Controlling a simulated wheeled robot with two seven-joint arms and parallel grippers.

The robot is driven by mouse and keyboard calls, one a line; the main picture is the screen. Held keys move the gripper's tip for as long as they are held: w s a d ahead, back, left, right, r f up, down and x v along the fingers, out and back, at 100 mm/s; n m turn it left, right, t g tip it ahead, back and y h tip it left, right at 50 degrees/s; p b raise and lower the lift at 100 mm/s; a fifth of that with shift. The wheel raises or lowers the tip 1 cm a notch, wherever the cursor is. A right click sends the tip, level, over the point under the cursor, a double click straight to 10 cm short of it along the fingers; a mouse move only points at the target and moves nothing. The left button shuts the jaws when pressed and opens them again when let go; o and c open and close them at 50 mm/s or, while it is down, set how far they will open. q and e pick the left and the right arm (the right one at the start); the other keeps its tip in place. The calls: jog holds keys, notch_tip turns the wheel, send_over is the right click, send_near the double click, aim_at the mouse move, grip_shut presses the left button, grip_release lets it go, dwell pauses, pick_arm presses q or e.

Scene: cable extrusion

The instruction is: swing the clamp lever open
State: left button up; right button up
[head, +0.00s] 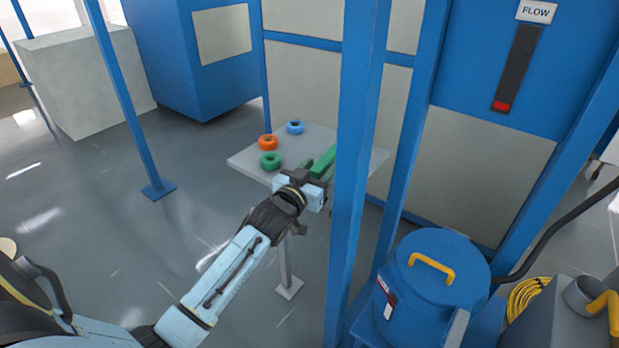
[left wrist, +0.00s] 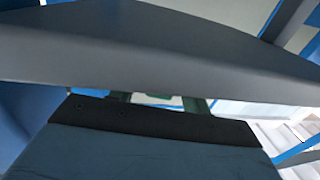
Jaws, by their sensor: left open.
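I cannot pick out the clamp lever with certainty in either view. My left gripper (head: 322,164) reaches over the small grey table, beside the tall blue post. Its green fingers are open, and I see nothing held between them. In the left wrist view, the two green fingers (left wrist: 160,101) show partly, with a gap between them. A broad grey surface across the upper picture hides much of what lies ahead. The blue drum (head: 440,285) at lower right has a lid with a yellow handle (head: 432,268), well apart from the gripper. My right gripper is not in view.
The small table (head: 245,160) bears an orange ring (head: 268,142), a green ring (head: 270,161) and a blue ring (head: 295,127). The blue post (head: 355,170) stands close to my gripper's right. A slot marked FLOW holds a red piece (head: 501,106). Open floor lies left.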

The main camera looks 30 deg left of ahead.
pick_arm(q)
jog(key=s+p, duration=0.3)
jog(key=s, duration=1)
jog(key=shift+d, duration=0.35)
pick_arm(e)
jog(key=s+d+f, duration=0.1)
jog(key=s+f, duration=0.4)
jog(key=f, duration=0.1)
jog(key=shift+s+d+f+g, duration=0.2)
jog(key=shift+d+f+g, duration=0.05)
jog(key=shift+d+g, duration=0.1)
pick_arm(q)
jog(key=shift+s, duration=0.1)
